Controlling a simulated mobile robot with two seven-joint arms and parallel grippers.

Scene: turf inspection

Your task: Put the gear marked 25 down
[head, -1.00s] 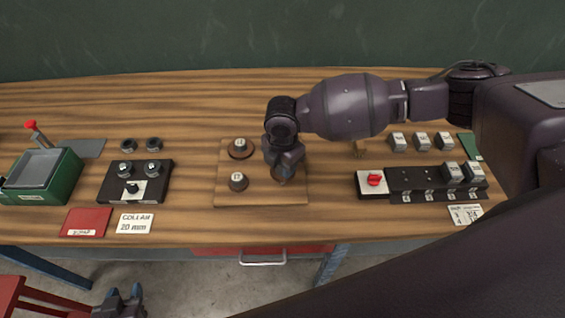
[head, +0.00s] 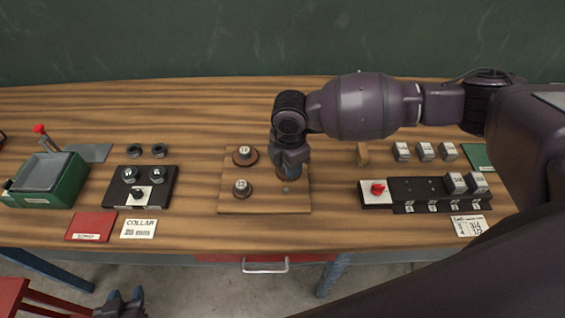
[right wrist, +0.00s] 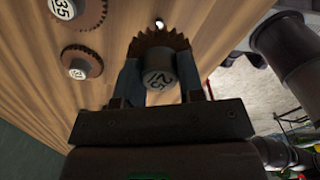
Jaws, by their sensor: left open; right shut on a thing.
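The gear marked 25 (right wrist: 160,68) is a brown toothed disc with a grey hub. My right gripper (right wrist: 160,85) is shut on the hub. In the head view, this gripper (head: 290,165) hangs over the right half of a wooden board (head: 228,205) and hides most of the gear. A small pin (right wrist: 159,22) shows just past the gear's toothed edge, apart from the hub. I cannot tell whether the gear touches the board. Two other gears sit on the board's left half, one behind (head: 245,156), one in front (head: 242,189). My left gripper (head: 125,300) is open and empty, below the table's front edge.
Left of the board stand a black block with knobs (head: 165,200), a green box (head: 70,190), a red card (head: 90,226) and a collar card (head: 139,228). To the right are a black rack (head: 410,188) with a red switch (head: 378,189) and several grey blocks (head: 425,151).

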